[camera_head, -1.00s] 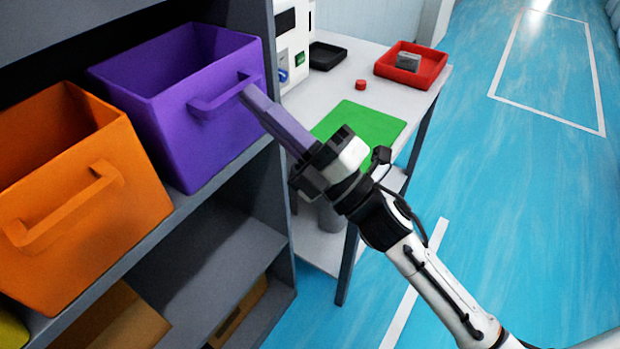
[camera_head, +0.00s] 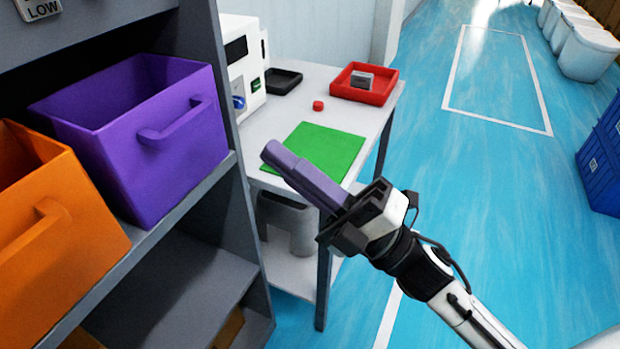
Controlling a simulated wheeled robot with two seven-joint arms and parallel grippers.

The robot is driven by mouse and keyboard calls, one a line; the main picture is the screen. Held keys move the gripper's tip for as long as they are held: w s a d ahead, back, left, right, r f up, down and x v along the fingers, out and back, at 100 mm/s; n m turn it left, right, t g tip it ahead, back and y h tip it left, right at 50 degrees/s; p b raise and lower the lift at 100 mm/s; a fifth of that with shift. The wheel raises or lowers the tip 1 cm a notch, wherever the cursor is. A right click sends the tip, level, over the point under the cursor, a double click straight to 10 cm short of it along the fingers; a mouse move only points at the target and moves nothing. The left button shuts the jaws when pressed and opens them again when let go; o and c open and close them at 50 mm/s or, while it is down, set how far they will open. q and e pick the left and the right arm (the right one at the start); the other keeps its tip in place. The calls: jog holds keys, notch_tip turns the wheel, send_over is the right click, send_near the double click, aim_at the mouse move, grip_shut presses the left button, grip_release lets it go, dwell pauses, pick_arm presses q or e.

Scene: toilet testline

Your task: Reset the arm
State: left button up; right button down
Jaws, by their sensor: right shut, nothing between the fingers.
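My right gripper (camera_head: 274,153) shows in the head view, with its arm coming in from the lower right. Its long purple-grey fingers are together and empty. They point up and left, in front of the white table and apart from the purple bin. The purple bin (camera_head: 160,150) sits on the grey shelf, with its handle facing right. My left gripper is out of view.
An orange bin (camera_head: 60,235) sits left of the purple one on the shelf (camera_head: 190,290). The white table (camera_head: 270,118) holds a green mat (camera_head: 325,148), a red tray (camera_head: 362,95), a black tray (camera_head: 284,80) and a white machine (camera_head: 240,60). Blue floor (camera_head: 480,200) is open at right; blue crates (camera_head: 603,160) stand at its edge.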

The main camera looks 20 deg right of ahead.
jog(key=d+f+m+h, duration=0.4)
jog(key=f+m+h, duration=0.2)
jog(key=f+m, duration=0.45)
jog(key=d+f+m+h, duration=0.4)
jog(key=f+m+h, duration=0.3)
jog(key=f, duration=0.6)
jog(key=s+a+f+m+g, duration=0.1)
jog(key=s+f+m+g, duration=0.2)
jog(key=s+f, duration=0.3)
jog(key=s+a+f+m+g+h, duration=0.1)
jog(key=s+f+m+g, duration=0.3)
jog(key=f, duration=1)
jog(key=s+g, duration=0.1)
jog(key=s, duration=0.2)
jog(key=shift+s+a+f+g+h, duration=0.2)
jog(key=shift+s+a+g+h, duration=0.05)
jog(key=shift+g+h, duration=0.05)
